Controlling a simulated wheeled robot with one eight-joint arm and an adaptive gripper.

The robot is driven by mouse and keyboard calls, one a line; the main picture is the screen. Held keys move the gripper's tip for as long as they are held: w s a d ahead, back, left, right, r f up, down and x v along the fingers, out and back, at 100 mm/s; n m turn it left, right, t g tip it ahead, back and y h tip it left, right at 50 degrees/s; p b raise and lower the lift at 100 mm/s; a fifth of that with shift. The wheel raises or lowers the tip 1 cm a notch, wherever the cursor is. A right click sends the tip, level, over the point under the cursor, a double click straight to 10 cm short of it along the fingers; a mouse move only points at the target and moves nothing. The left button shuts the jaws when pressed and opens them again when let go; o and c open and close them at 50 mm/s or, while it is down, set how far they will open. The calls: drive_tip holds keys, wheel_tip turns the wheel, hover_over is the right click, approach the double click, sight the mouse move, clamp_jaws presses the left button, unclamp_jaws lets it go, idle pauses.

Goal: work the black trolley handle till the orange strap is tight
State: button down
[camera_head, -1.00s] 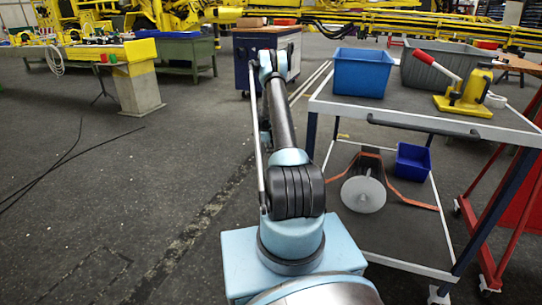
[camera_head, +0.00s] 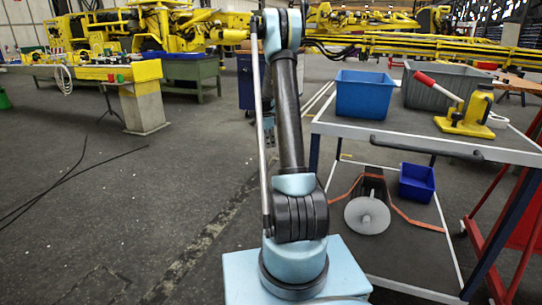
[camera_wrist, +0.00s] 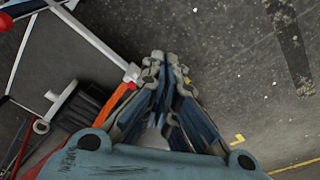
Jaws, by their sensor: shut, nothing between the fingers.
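The black handle (camera_head: 425,148) is a long dark bar along the near edge of the trolley's top shelf. The orange strap (camera_head: 412,216) lies low on the trolley, running out to both sides of a black holder with a pale grey disc (camera_head: 368,215) in front. I cannot tell how tight it is. My gripper (camera_wrist: 165,62) is shut and empty in the wrist view, over dark floor. An orange strap piece (camera_wrist: 116,101) shows just left of its fingers, with no clear contact. In the head view my gripper is mostly hidden behind my arm.
The trolley (camera_head: 400,135) carries a blue bin (camera_head: 363,93), a grey bin (camera_head: 430,88) and a yellow tool with a red-tipped lever (camera_head: 466,110). A small blue bin (camera_head: 416,182) sits on its lower shelf. Open floor lies left of my arm; red rails stand right.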

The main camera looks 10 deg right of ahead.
drive_tip(key=s+a+r+n, duration=0.25)
drive_tip(key=s+r, duration=0.25)
drive_tip(key=s, duration=0.3)
drive_tip(key=s+a+r+n+t, duration=0.1)
drive_tip(key=s+r+n, duration=0.3)
drive_tip(key=s, duration=0.5)
drive_tip(key=s+a+r+n, duration=0.2)
drive_tip(key=s+r, duration=0.4)
drive_tip(key=s, duration=0.2)
drive_tip(key=s+a+f+n, duration=0.1)
drive_tip(key=s+f+n, duration=0.2)
drive_tip(key=s, duration=0.6)
drive_tip(key=s+a+f+n+t+y, duration=0.1)
drive_tip(key=s+f+n, duration=0.1)
drive_tip(key=s, duration=0.7)
drive_tip(key=s+a+f+n, duration=0.1)
drive_tip(key=s+f+n, duration=0.2)
drive_tip(key=s, duration=0.6)
drive_tip(key=shift+s+a+f+n, duration=0.15)
drive_tip(key=shift+f+n, duration=0.15)
drive_tip(key=shift+n, duration=0.55)
drive_tip(key=shift+s, duration=0.1)
